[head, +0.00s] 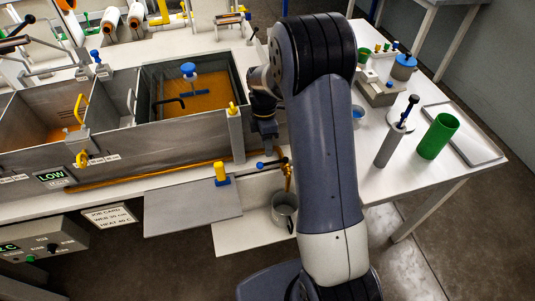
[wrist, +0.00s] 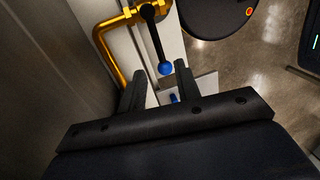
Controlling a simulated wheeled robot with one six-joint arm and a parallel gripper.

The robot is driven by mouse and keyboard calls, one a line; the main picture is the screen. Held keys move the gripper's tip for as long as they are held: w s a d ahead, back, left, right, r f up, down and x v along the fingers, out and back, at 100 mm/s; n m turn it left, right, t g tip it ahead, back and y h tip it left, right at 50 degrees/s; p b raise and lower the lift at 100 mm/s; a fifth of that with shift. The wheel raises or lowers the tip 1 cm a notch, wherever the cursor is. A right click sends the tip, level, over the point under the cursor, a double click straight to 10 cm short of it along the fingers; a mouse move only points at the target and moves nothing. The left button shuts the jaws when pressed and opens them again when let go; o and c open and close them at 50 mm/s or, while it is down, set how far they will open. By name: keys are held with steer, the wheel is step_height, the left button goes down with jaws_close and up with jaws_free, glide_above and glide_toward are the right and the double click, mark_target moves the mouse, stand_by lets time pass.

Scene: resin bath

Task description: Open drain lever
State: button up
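The drain lever is a black bar with a blue ball knob (head: 260,165), on the brass drain pipe (head: 180,178) along the bath's front. In the wrist view the lever (wrist: 155,36) runs from the brass fitting down to its blue ball (wrist: 165,68). My gripper (wrist: 159,70) is open, with the ball between or just beyond its fingertips; I see no contact. In the head view my gripper (head: 266,131) is above the lever, partly hidden by my arm. A metal pot (head: 284,209) stands below the brass outlet (head: 287,176).
The bath (head: 140,120) holds amber liquid behind the pipe. A yellow and blue fitting (head: 221,174) stands left of the lever. A grey plate (head: 192,208) lies in front. A green cup (head: 438,137) and grey cylinder (head: 388,147) stand on the right table.

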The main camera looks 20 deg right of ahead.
mark_target(268, 163)
steer(key=shift+s+f+p, duration=0.1)
steer(key=shift+s+f, duration=0.1)
steer(key=shift+f, duration=0.65)
steer(key=shift+s+f+p, duration=0.15)
steer(key=shift+f, duration=0.75)
steer(key=shift+s+f+p, duration=0.1)
steer(key=shift+s+f, duration=0.1)
steer(key=shift+f, duration=0.65)
steer(key=shift+c, duration=0.5)
jaws_close()
